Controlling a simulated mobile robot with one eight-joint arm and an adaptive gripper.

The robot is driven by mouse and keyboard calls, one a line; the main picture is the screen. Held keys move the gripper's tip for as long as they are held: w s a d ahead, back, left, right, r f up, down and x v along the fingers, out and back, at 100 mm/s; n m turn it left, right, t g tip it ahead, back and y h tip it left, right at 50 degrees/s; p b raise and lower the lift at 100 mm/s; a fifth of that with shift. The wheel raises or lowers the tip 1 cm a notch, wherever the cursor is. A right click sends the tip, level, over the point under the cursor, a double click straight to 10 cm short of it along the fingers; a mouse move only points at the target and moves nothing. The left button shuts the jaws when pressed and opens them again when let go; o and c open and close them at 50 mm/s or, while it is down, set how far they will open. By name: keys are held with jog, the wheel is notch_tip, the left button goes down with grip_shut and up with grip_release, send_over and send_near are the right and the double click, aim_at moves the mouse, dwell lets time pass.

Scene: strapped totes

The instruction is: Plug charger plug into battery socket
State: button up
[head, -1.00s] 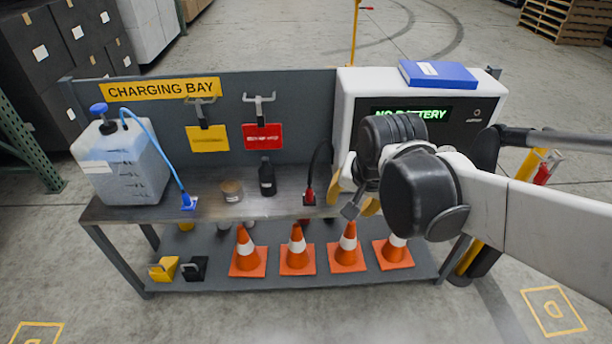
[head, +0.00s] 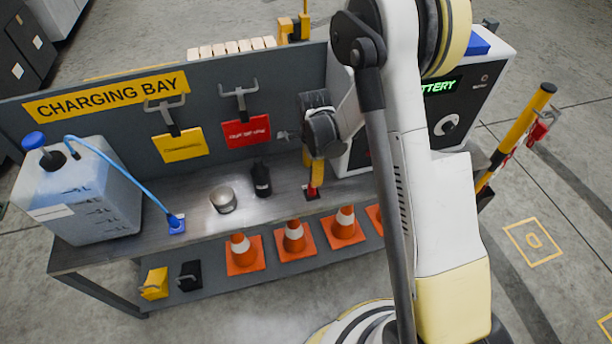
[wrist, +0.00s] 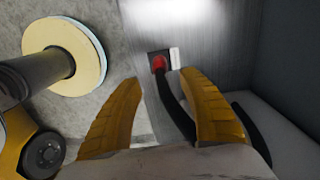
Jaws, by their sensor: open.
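The charger plug, a red plug (head: 313,190) with a black cable, sits in a small dark plate on the bench top; it also shows in the wrist view (wrist: 159,65). My gripper (head: 316,178) is just above the plug, its yellow fingers pointing down. In the wrist view my gripper (wrist: 160,80) is open and empty, with the plug a little beyond the fingertips and the cable running back between the fingers. The white charger (head: 478,95) has a green-lit display, partly hidden by my arm. I cannot make out a battery socket in either view.
A dark bottle (head: 262,180) and a small round tin (head: 223,199) stand left of the plug. A jug (head: 85,195) with a blue hose is at the bench's left end. Orange cones (head: 294,240) line the lower shelf. A yellow post (head: 520,130) stands at right.

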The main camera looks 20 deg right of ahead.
aim_at(312, 189)
jog(key=shift+f, duration=0.15)
notch_tip(312, 189, down, 7)
jog(key=b, duration=0.5)
jog(key=shift+f, duration=1)
grip_shut()
jog(key=shift+r, duration=0.15)
dwell(0.3)
jog(key=shift+r+p, duration=1.75)
jog(key=shift+r, duration=1.15)
